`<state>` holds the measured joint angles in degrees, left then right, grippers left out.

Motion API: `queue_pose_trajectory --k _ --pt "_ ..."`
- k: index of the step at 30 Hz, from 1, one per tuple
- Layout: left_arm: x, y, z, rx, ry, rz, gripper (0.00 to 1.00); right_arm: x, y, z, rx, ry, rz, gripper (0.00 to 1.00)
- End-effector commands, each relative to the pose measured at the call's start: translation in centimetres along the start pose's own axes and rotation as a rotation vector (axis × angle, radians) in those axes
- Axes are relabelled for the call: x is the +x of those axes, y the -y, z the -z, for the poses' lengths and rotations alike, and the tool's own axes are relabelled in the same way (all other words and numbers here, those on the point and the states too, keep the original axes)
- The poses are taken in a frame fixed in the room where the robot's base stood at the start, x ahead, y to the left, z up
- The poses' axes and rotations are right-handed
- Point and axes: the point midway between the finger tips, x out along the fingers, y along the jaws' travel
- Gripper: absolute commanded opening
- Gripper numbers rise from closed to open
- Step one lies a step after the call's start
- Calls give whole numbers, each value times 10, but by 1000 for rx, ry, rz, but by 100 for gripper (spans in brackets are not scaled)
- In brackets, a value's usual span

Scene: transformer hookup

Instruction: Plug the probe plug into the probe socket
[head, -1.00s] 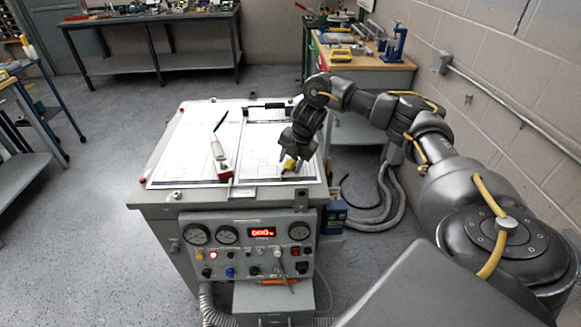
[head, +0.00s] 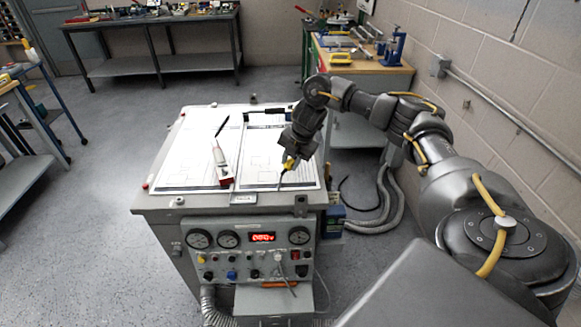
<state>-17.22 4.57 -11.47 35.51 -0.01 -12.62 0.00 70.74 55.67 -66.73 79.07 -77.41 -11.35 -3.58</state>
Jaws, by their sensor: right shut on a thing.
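My right gripper (head: 290,158) is above the right part of the white sheets on the grey cabinet's top. It is shut on a small yellow piece with a thin dark tip pointing down, which looks like the probe plug (head: 289,165). Its tip shows just above or at the sheet; I cannot tell if it touches. The grey front panel (head: 222,268) carries gauges, a red display (head: 262,237), and a row of coloured knobs and jacks. Which of these is the probe socket, if any, is too small to tell. My left gripper is out of view.
A red and white hand-held device (head: 221,165) lies on the sheets left of my right gripper. A black-handled bar (head: 267,111) is at the top's back edge. An orange-handled tool (head: 279,285) lies below the panel. A workbench (head: 365,62) stands behind.

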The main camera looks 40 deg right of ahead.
Motion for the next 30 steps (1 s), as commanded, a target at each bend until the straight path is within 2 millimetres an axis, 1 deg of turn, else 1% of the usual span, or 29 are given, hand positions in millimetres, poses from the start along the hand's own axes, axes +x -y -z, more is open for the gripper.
queue_pose_trajectory --k 1,10,13,23,26,29,30 --pt "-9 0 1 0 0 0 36 -9 -3 0 0 0 0 7" --pt "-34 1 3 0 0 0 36 -31 -10 0 0 -1 0 7" --pt "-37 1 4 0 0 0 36 -34 -10 0 0 -1 0 7" --pt "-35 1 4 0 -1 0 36 -33 -12 3 2 0 0 7" --pt "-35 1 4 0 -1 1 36 -34 -22 16 14 6 -2 7" --pt "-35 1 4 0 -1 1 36 -37 -41 47 51 18 -5 7" --pt "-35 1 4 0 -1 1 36 -39 -50 64 72 26 -6 7"
